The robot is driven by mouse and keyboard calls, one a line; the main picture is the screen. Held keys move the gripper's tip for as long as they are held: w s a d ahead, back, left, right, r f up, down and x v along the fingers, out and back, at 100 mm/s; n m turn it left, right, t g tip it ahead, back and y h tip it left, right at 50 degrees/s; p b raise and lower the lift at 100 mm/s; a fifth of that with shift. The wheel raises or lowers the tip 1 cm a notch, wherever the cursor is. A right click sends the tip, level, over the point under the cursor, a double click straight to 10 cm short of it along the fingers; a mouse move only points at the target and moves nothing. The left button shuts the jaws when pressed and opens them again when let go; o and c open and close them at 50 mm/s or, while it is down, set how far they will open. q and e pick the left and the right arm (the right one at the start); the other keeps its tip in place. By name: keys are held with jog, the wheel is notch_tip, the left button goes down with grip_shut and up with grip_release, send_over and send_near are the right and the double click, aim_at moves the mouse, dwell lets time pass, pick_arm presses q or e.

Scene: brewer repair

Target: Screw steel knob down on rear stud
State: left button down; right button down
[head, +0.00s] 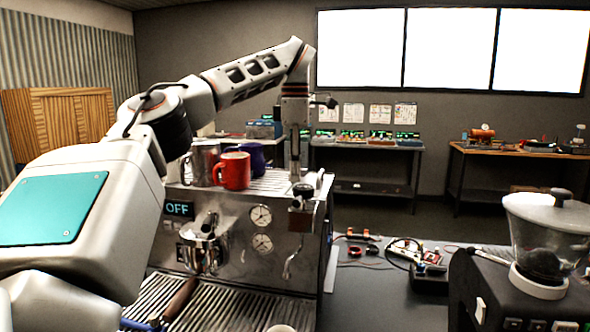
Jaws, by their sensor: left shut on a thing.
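My left gripper (295,172) points straight down over the right part of the brewer's top. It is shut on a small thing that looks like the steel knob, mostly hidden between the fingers. The brewer (240,262) is a steel espresso machine with an OFF display, two gauges and a portafilter (203,250). The rear stud is not clearly visible; the gripper and the front valve (302,193) are close to that spot. I cannot tell whether the knob touches the stud. My right gripper is out of view.
A red mug (232,171), a steel pitcher (203,163) and a blue mug (252,156) stand on the brewer top, left of the gripper. A grinder (545,245) stands at the right. Cables and small tools (405,248) lie on the dark bench. Benches line the back wall.

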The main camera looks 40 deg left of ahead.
pick_arm(q)
jog(key=n, duration=0.5)
jog(key=shift+a+n, duration=0.1)
jog(key=shift+n, duration=0.3)
jog(key=n, duration=0.5)
jog(key=shift+a+n, duration=0.1)
jog(key=shift+n, duration=0.3)
jog(key=n, duration=0.5)
jog(key=shift+a+n, duration=0.1)
jog(key=shift+n, duration=0.2)
